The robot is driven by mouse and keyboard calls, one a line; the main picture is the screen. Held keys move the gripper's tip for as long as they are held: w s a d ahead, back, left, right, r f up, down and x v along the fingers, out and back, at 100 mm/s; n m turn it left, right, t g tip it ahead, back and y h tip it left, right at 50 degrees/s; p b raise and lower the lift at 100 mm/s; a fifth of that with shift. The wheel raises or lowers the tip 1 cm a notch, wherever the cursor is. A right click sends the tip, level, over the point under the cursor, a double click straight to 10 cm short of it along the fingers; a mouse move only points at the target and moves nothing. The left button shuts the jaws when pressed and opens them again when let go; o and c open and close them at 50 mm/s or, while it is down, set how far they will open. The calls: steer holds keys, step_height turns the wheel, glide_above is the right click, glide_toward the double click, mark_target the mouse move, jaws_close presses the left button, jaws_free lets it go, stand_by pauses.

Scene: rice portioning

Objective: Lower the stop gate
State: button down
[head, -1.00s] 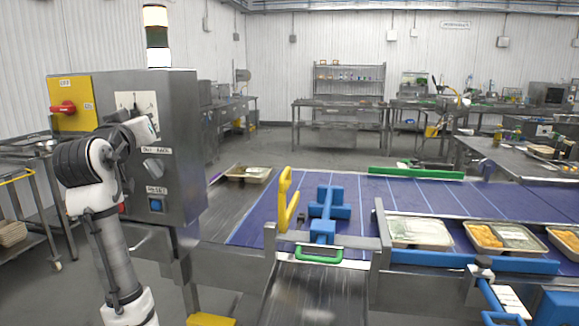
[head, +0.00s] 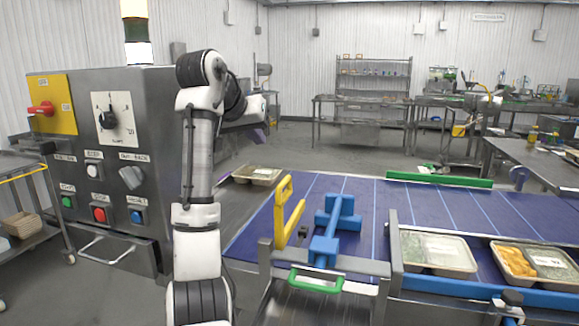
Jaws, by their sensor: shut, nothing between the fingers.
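A yellow looped lever (head: 283,208) stands upright at the left of the metal crosspiece, beside the purple conveyor belt (head: 362,212). A green handle (head: 316,284) sits low at the front of the crosspiece, over the metal chute. A blue T-shaped piece (head: 326,240) lies just behind it. No part is labelled as the stop gate, so I cannot tell for sure which piece it is. My gripper (head: 262,112) is at the end of my raised arm, above and left of the yellow lever and well apart from it. It is shut and empty; its fingers are hardly visible.
A control cabinet (head: 152,100) with a red switch, knobs and buttons stands at left, close to my arm. Food trays (head: 437,252) stand behind a blue rail at right. Another tray (head: 257,175) lies at the belt's far left.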

steer(key=p, duration=0.3)
glide_above(280, 198)
steer(key=f, duration=0.8)
steer(key=shift+s+a+f, duration=0.15)
steer(key=shift+a+f, duration=0.15)
steer(key=shift+f, duration=0.05)
steer(key=shift+d+f, duration=0.2)
steer(key=shift+f, duration=0.75)
step_height(280, 198, down, 7)
steer(key=shift+r+b, duration=0.1)
steer(key=shift+b, duration=0.95)
steer(key=shift+s+f, duration=0.15)
steer(key=shift+f, duration=0.05)
steer(key=shift+g, duration=0.3)
